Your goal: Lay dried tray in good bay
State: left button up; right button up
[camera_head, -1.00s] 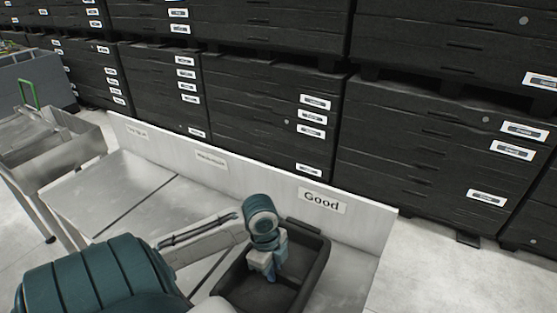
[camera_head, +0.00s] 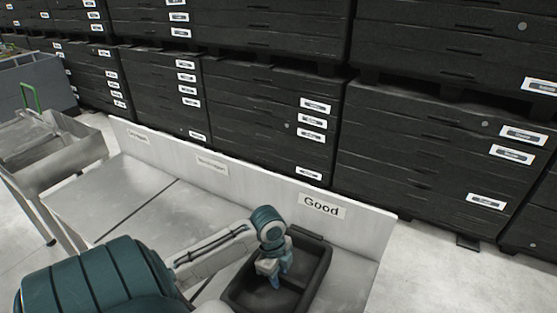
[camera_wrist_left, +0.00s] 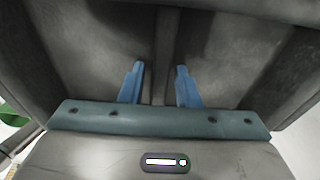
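The dark tray (camera_head: 318,283), with a divider across its middle, lies at the front right of the metal table, below the Good label (camera_head: 321,207). My left gripper (camera_head: 282,266) reaches down inside the tray at the divider. In the left wrist view its two blue fingers (camera_wrist_left: 160,72) are apart, one on each side of the divider (camera_wrist_left: 163,45). A small gap shows beside the left finger, so the gripper looks open. The tray's near edge is cut off by the frame. My right gripper is not in view.
A low white back panel (camera_head: 175,155) with labels runs behind the bays. The bays (camera_head: 110,195) to the left are bare metal. A metal cart (camera_head: 45,150) stands at far left. Stacks of black crates (camera_head: 260,110) stand behind the panel.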

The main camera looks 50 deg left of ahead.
pick_arm(q)
jog(key=shift+o, duration=0.3)
jog(key=shift+r, duration=0.1)
jog(key=shift+r, duration=0.2)
notch_tip(320, 180, up, 12)
jog(key=a, duration=0.1)
jog(key=shift+s+a+f+b, duration=0.25)
jog(key=shift+s+a+b, duration=0.1)
jog(key=shift+b, duration=0.1)
